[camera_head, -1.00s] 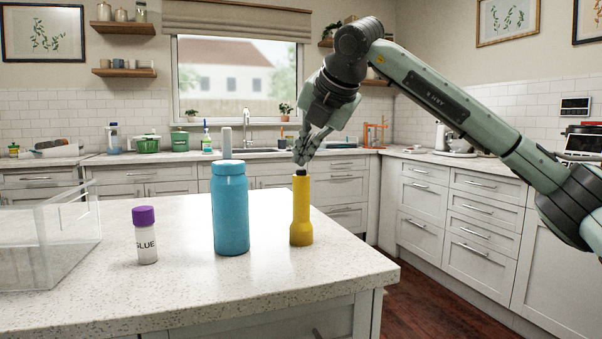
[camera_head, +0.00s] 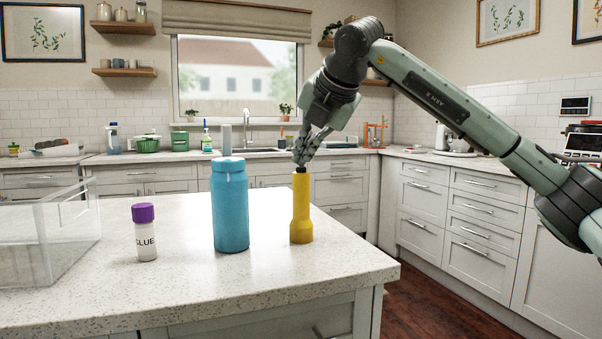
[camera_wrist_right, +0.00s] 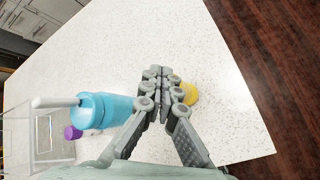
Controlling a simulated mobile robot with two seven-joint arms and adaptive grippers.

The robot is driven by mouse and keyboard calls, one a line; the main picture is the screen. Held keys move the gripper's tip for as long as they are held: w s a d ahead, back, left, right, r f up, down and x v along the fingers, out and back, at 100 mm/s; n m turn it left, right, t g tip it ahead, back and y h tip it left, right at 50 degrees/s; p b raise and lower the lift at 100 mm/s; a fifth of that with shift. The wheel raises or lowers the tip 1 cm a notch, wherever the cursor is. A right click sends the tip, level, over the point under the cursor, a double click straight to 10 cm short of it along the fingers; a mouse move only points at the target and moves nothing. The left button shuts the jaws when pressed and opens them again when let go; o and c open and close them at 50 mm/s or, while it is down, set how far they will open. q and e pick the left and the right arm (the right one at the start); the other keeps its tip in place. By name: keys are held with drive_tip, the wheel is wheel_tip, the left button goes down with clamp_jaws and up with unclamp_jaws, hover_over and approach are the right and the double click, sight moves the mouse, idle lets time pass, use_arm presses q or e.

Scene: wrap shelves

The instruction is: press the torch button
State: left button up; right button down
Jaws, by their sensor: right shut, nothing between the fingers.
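The yellow torch (camera_head: 301,212) stands upright on the counter, wide end down, with a dark button (camera_head: 300,170) on its top. My right gripper (camera_head: 300,163) is shut and empty, pointing down, with its fingertips at the button. Whether the tips touch or press it I cannot tell. In the right wrist view the torch (camera_wrist_right: 190,94) shows only as a yellow part beside and behind the shut fingers (camera_wrist_right: 157,72), and its button is hidden. My left gripper is not in view.
A blue bottle (camera_head: 230,210) stands just left of the torch, and a glue bottle with a purple cap (camera_head: 144,213) stands farther left. A clear bin (camera_head: 50,245) is at the far left. The counter's right edge lies a little right of the torch.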

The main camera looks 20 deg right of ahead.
sight(303, 168)
drive_tip(key=shift+f, duration=0.15)
drive_tip(key=shift+r, duration=0.4)
idle(0.4)
drive_tip(key=shift+r+p, duration=2.25)
drive_tip(key=shift+r, duration=0.8)
